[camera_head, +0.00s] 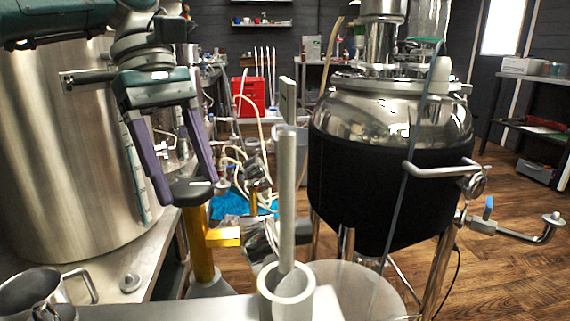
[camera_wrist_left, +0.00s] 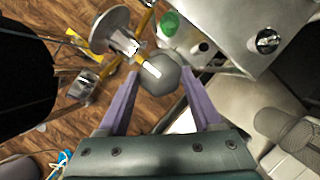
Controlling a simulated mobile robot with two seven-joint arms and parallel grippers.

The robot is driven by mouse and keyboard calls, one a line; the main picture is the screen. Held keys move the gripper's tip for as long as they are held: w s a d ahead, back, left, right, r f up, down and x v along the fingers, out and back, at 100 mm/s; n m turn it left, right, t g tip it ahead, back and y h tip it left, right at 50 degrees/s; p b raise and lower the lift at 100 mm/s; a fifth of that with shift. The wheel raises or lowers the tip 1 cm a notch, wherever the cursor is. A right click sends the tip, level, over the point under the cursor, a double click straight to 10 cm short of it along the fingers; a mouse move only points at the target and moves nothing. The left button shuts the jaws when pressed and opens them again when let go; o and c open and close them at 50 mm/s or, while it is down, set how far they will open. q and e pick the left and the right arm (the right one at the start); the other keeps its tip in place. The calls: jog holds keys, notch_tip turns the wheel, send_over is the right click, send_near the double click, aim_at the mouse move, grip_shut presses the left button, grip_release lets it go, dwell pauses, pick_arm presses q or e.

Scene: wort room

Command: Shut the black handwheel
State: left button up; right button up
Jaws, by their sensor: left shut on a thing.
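The black handwheel (camera_head: 190,195) sits on top of a yellow post in the head view, left of centre. In the left wrist view the handwheel (camera_wrist_left: 157,84) shows as a dark grey, many-sided knob between the fingertips. My left gripper (camera_head: 187,190) comes down from above with its two purple fingers on either side of the handwheel, shut on it. The gripper also shows in the left wrist view (camera_wrist_left: 159,76). Part of the handwheel's rim is hidden by the fingers. My right gripper is in neither view.
A large steel tank (camera_head: 60,170) stands close on the left. A black-jacketed vessel (camera_head: 385,190) stands to the right. A grey upright tube (camera_head: 287,190) rises in front. A metal jug (camera_head: 30,295) stands at the lower left. Pale hoses (camera_head: 240,155) hang behind the post.

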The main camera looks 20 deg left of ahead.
pick_arm(q)
jog(key=o, duration=1.4)
jog(key=shift+c, duration=0.2)
jog(key=s+p+v, duration=0.1)
jog(key=p+v, duration=0.1)
jog(key=v, duration=0.7)
jog(key=shift+w+a+r, duration=0.15)
jog(key=shift+w+r, duration=0.25)
jog(key=shift+w, duration=0.1)
